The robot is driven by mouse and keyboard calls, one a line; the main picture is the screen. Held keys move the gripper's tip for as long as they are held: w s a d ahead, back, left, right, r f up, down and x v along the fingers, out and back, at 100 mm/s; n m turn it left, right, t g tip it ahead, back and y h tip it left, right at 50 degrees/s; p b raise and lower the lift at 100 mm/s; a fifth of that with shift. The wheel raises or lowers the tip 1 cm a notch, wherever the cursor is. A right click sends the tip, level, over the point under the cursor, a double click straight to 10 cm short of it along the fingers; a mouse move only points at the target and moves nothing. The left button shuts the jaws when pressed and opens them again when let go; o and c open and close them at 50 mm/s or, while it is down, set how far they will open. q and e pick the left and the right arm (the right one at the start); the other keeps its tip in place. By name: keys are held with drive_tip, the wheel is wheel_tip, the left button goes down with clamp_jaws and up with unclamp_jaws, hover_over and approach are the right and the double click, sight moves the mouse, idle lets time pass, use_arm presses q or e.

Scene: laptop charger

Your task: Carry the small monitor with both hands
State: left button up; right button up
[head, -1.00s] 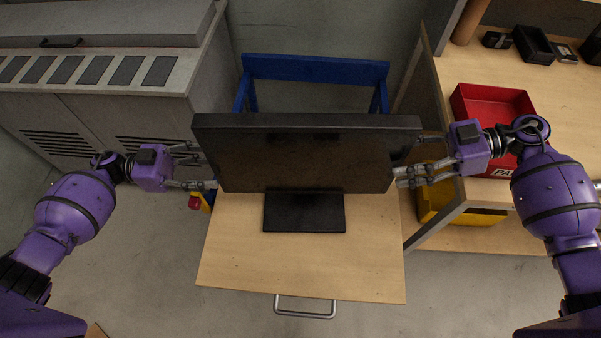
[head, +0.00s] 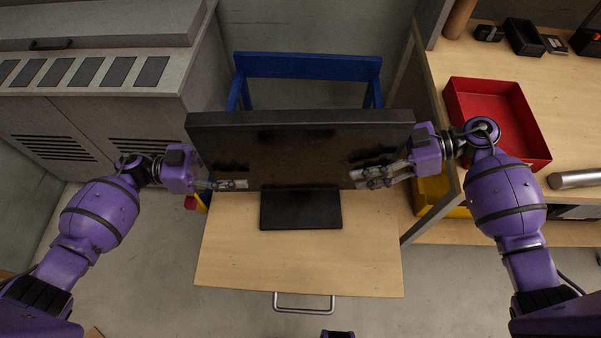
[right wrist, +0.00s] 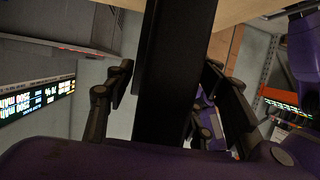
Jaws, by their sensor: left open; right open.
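A black monitor (head: 300,150) stands upright on its flat black base (head: 300,209) on a small wooden-topped table (head: 300,265). My left gripper (head: 222,184) is open at the monitor's left side, with a finger in front of the screen's lower left. My right gripper (head: 378,178) is open at the right side, with fingers in front of the screen's lower right. In the right wrist view, the dark edge of the monitor (right wrist: 175,75) runs between the open fingers of my right gripper (right wrist: 160,100), with gaps on both sides. The far-side fingers are hidden behind the monitor in the head view.
A blue frame (head: 305,66) stands behind the monitor. A wooden shelf unit on the right holds a red bin (head: 495,120) and a yellow bin (head: 430,190). A grey cabinet (head: 100,90) is on the left. Open floor lies in front of the table.

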use_arm(q)
clamp_jaws()
use_arm(e)
clamp_jaws()
